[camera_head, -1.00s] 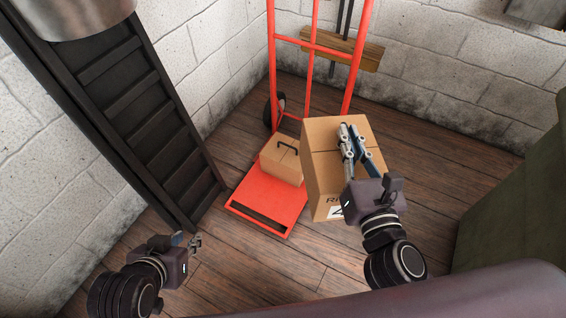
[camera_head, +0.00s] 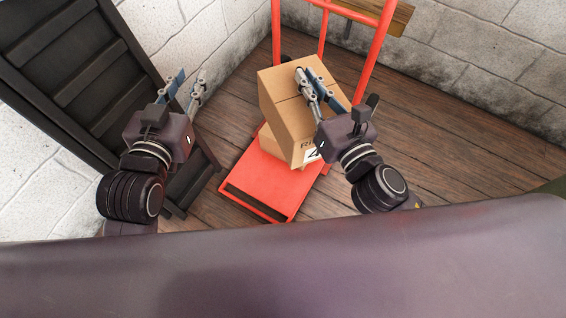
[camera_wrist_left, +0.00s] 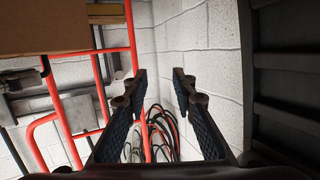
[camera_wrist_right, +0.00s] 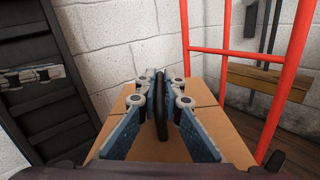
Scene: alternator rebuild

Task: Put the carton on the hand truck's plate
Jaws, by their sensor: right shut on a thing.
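The large brown carton (camera_head: 285,105), with a white label on its front, hangs from my right gripper (camera_head: 303,76). In the right wrist view the jaws are shut on the dark handle (camera_wrist_right: 161,112) on the carton's top (camera_wrist_right: 200,110). In the head view the carton overlaps the back part of the hand truck's red plate (camera_head: 262,178); its bottom appears raised above it.
The hand truck's red frame (camera_head: 362,62) rises behind the carton. A dark slatted panel (camera_head: 75,65) leans at the left wall. Bare wooden floor (camera_head: 420,140) lies right of the truck. Cables (camera_wrist_left: 165,135) hang by the white wall in the left wrist view.

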